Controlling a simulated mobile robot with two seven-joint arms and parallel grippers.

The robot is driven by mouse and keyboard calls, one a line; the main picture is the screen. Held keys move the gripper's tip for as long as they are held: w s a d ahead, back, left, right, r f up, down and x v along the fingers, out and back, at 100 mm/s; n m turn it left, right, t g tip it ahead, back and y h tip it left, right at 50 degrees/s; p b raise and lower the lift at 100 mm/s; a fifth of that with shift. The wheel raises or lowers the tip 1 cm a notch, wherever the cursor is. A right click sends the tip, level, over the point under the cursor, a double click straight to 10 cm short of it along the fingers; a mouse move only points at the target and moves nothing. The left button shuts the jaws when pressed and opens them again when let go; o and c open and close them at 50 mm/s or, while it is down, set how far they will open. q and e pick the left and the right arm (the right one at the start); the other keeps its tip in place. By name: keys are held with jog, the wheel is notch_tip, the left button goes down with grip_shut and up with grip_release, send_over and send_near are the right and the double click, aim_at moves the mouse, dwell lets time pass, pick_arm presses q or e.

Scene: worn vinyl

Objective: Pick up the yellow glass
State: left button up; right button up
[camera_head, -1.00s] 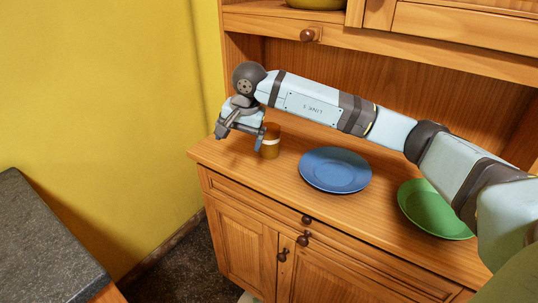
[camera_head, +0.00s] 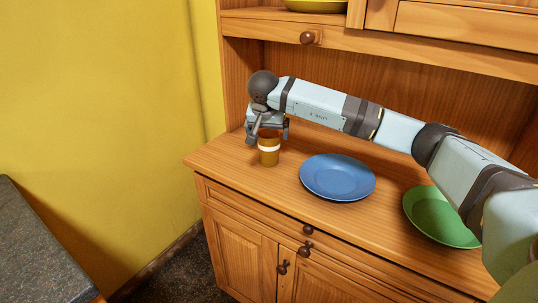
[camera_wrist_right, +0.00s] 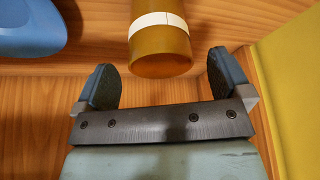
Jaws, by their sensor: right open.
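The yellow glass (camera_head: 268,156), amber-brown with a white band, stands upright at the left end of the wooden cabinet top. In the right wrist view the glass (camera_wrist_right: 160,45) lies between the lines of the two spread fingers, just ahead of the fingertips. The right gripper (camera_wrist_right: 162,80) is open, with nothing between its pads. My left gripper is in neither view.
A blue plate (camera_head: 337,177) lies right of the glass on the wooden cabinet (camera_head: 235,180), and a green plate (camera_head: 440,216) lies further right beneath my arm. A yellow bowl (camera_head: 315,5) sits on the shelf above. A dark countertop (camera_head: 40,250) is at lower left.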

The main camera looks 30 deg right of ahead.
aim_at(269, 148)
jog(key=x, duration=0.4)
jog(key=shift+d+f+b, duration=0.1)
jog(key=shift+f+b, duration=0.2)
jog(key=shift+f, duration=0.1)
jog(key=shift+r, duration=0.1)
jog(key=c, duration=1.1)
jog(key=shift+c, duration=0.2)
